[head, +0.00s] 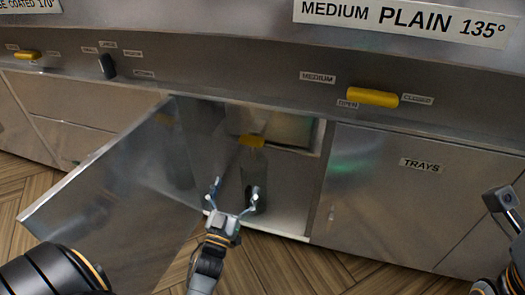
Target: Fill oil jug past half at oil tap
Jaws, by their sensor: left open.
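A clear, bottle-like jug (254,172) stands inside the open cabinet under the range. A yellow piece (252,141) shows at its top; I cannot tell whether it is the jug's cap or a separate part. The lower part of the jug looks dark, and I cannot make out an oil level. My left gripper (231,199) is open in front of the cabinet, with its fingers spread close to the jug's lower part. The jug does not look gripped. I cannot identify an oil tap spout. My right gripper is not clearly in view; only parts of my right arm show at the right edge.
The cabinet door (125,185) is swung open to the left. A yellow lever (371,97) sits between OPEN and CLOSED labels; another yellow lever (27,55) and a black one (107,66) are further left. A closed TRAYS cabinet (415,195) is on the right. Wooden floor (275,265) lies below.

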